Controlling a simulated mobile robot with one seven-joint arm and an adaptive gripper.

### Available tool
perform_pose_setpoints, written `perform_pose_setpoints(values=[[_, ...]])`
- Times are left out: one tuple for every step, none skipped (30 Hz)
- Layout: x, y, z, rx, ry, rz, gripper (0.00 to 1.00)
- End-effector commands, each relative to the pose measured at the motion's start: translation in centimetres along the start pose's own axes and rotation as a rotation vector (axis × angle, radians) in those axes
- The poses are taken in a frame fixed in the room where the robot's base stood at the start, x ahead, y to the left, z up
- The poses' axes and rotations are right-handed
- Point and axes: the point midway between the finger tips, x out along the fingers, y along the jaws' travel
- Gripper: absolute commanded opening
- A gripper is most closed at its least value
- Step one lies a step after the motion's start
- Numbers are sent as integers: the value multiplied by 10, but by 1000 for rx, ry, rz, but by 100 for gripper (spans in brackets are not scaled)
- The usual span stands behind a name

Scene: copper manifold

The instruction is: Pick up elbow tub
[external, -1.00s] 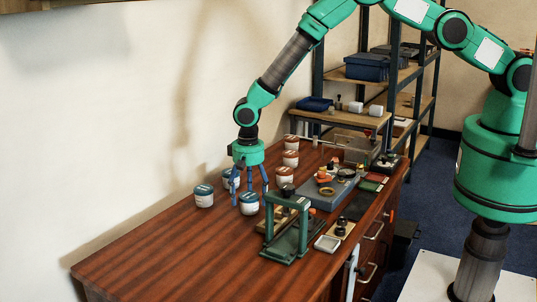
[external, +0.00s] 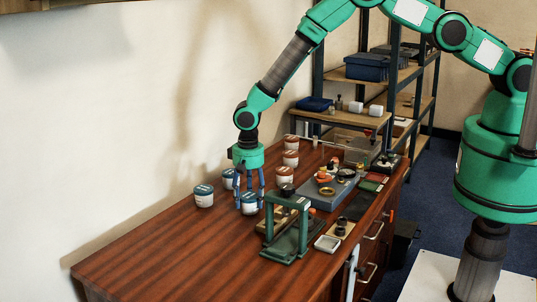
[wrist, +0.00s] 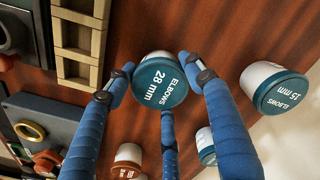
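The elbow tub (wrist: 160,84), white with a teal lid marked "ELBOWS 28 mm", stands upright on the wooden bench. It also shows in the external view (external: 249,203). My gripper (external: 249,208) points down with its three blue fingers around this tub. In the wrist view, the fingertips of my gripper (wrist: 158,82) close in on the tub's sides and seem to touch it. A second tub (wrist: 281,89), marked "ELBOWS 15 mm", stands apart to the right in the wrist view and at the left in the external view (external: 204,195).
Another teal-lidded tub (external: 229,180) stands just behind my fingers. Several brown-lidded tubs (external: 285,173) line the bench behind. A green stand (external: 287,232) is close on the right, with a grey tray (external: 324,193) beyond. The bench's front left (external: 170,255) is clear.

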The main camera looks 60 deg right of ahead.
Motion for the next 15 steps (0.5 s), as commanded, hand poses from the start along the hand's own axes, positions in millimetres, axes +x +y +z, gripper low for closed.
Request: perform_pose_setpoints(values=[[0,0,0,0,0,0,18],[0,0,0,0,0,0,12],[-1,0,0,0,1,-1,11],[-1,0,0,0,1,-1,11],[-1,0,0,0,1,-1,11],[-1,0,0,0,1,-1,11],[-1,0,0,0,1,-1,11],[-1,0,0,0,1,-1,11],[-1,0,0,0,1,-1,11],[-1,0,0,0,1,-1,11],[-1,0,0,0,1,-1,11],[-2,0,0,0,1,-1,11],[-3,0,0,0,1,-1,11],[-4,-1,0,0,1,-1,11],[-5,-1,0,0,1,-1,11]])
